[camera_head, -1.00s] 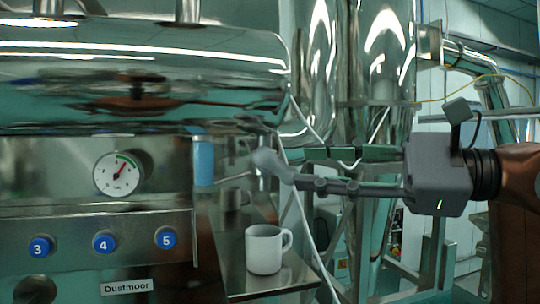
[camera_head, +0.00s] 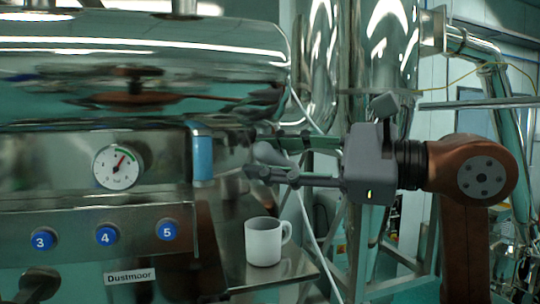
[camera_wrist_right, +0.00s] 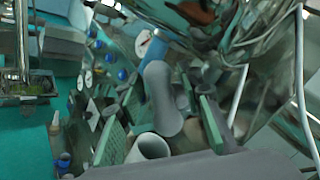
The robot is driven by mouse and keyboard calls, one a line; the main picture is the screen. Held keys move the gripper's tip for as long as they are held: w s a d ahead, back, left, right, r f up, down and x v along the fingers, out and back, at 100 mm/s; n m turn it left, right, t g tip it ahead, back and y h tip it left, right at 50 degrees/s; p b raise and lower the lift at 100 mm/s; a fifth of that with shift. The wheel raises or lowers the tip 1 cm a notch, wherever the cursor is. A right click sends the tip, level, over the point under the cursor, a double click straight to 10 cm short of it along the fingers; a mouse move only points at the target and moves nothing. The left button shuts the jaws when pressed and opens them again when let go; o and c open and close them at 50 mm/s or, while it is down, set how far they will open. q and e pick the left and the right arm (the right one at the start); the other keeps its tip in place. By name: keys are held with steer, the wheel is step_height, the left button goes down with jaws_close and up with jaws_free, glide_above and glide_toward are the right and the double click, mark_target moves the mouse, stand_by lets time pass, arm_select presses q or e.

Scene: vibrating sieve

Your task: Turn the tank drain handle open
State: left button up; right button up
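A grey, rounded paddle-like lever (camera_head: 267,154), which looks like the drain handle, stands under the right end of the shiny tank (camera_head: 200,45). My right gripper (camera_head: 258,153) reaches in from the right, with its fingers on either side of the lever. In the right wrist view the grey lever (camera_wrist_right: 160,98) shows between the two green-padded fingers (camera_wrist_right: 160,130), with visible gaps beside it. The gripper is open; I cannot tell whether a finger touches the lever. The lever's mount is partly hidden. My left gripper is not in view.
A white mug (camera_head: 263,243) stands on a metal shelf (camera_head: 235,280) below the gripper. A blue cylinder (camera_head: 203,158) hangs left of the lever. A gauge (camera_head: 118,166) and blue numbered buttons (camera_head: 105,236) sit on the panel at left. A white cable (camera_head: 305,215) hangs close to the fingers.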

jaws_close()
steer(key=shift+f, duration=0.1)
stand_by(0.3)
steer(key=shift+w+d+f+m+y+b, duration=0.1)
steer(key=shift+m+y+b, duration=0.35)
steer(key=shift+b, duration=0.6)
steer(key=m+t+y+b, duration=0.1)
steer(key=m+t+b, duration=0.1)
steer(key=b, duration=0.3)
steer(key=m+t+y+b, duration=0.1)
steer(key=m+t+b, duration=0.2)
steer(key=m+b, duration=0.1)
steer(key=m+t+y+b, duration=0.1)
steer(key=m+t+b, duration=0.1)
steer(key=b, duration=0.4)
steer(key=shift+w+d+m+t, duration=0.15)
steer(key=shift+d+m+t, duration=0.25)
steer(key=shift+m, duration=0.35)
steer(key=shift+r+m+t+h+b, duration=0.4)
steer(key=shift+m+t+b, duration=0.3)
steer(key=shift+m+b, duration=0.15)
